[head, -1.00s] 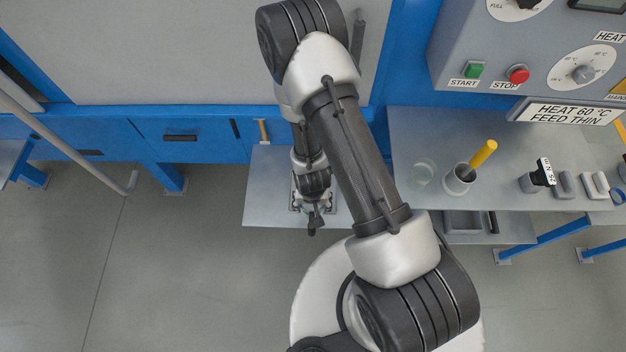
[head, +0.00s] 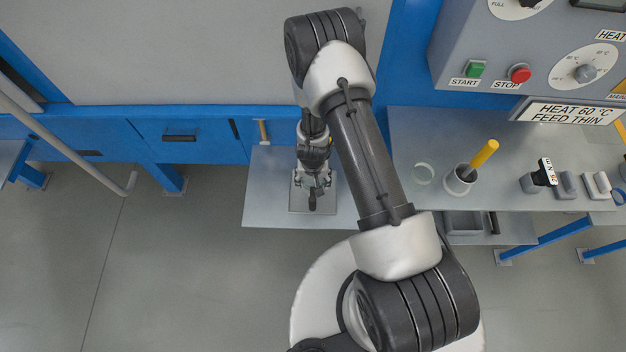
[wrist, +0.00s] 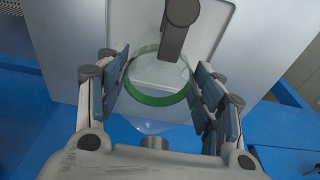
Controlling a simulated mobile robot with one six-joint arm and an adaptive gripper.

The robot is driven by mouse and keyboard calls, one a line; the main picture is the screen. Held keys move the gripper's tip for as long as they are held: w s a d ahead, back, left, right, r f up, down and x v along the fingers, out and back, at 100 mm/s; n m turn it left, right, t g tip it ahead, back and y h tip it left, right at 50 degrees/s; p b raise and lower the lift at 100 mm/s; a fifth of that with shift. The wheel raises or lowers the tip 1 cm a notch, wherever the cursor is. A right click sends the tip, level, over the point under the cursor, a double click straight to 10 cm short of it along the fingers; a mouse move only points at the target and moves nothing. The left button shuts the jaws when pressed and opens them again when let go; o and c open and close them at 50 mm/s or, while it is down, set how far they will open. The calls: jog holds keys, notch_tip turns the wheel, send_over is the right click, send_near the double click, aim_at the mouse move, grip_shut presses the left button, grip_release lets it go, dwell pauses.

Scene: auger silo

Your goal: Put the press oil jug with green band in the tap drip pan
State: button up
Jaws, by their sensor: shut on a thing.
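My gripper (wrist: 160,100) is shut on the press oil jug with the green band (wrist: 155,98). The jug is clear, with a green ring around it and a dark handle pointing away from my palm. In the head view its dark handle (head: 312,201) shows just below my gripper (head: 313,180); the clear body is hard to make out. The tap drip pan (head: 333,205) is a grey square on the low shelf, and my gripper and the jug are over it. The pan (wrist: 120,25) also shows behind the jug in the wrist view. I cannot tell whether the jug touches it.
The low metal shelf (head: 262,200) has bare room left of the pan. On the right, a bench (head: 420,130) holds a clear glass vessel (head: 424,173), a pale cup (head: 460,180) with a yellow-handled tool (head: 484,152), and small blocks. A blue machine frame (head: 210,140) stands behind.

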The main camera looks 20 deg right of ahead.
jog(key=shift+r, duration=0.1)
jog(key=shift+f+b, duration=0.45)
jog(key=shift+f, duration=0.1)
jog(key=shift+s+f, duration=0.1)
jog(key=o, duration=1.2)
jog(key=shift+s, duration=0.1)
